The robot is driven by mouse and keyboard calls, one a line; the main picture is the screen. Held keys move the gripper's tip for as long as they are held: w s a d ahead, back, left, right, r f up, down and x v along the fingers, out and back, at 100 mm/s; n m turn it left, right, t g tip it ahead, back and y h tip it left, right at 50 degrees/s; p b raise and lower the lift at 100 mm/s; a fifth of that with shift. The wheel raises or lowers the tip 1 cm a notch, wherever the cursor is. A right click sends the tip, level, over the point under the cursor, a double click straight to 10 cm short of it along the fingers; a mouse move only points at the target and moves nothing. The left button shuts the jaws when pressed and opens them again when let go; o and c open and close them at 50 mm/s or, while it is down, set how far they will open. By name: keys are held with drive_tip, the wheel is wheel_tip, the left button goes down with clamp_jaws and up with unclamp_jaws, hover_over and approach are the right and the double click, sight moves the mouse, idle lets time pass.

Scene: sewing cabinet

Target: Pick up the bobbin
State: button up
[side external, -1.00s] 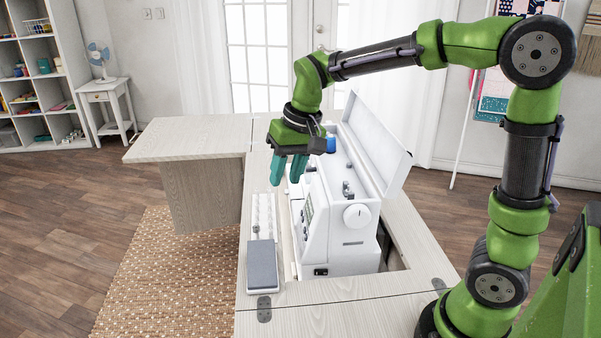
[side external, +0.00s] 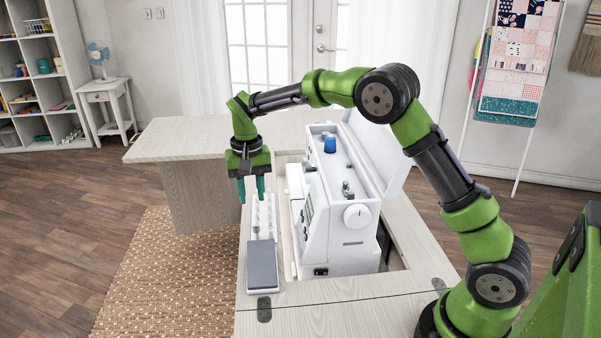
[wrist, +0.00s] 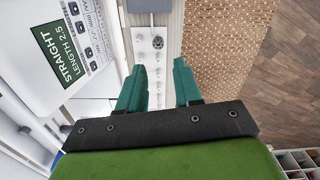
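The bobbin looks to be the small grey round piece (wrist: 158,43) on the white pegged tray (wrist: 142,68) in the wrist view. It lies beyond the fingertips, near the gap between them in the picture. I cannot make it out clearly in the side view. My gripper (side external: 251,190) points down above the far part of the tray (side external: 263,228), and its two teal fingers are apart with nothing between them. The gripper also shows in the wrist view (wrist: 159,72), open.
The white sewing machine (side external: 316,232) stands close right of the tray, with a blue spool (side external: 330,144) on top and its lid raised. A grey box (side external: 262,266) sits at the tray's near end. The cabinet's left leaf (side external: 188,140) is bare.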

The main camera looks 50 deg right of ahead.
sight(256, 228)
wheel_tip(256, 228, down, 9)
drive_tip(key=shift+s+d+f, duration=0.1)
drive_tip(key=shift+d, duration=0.05)
idle(0.4)
clamp_jaws()
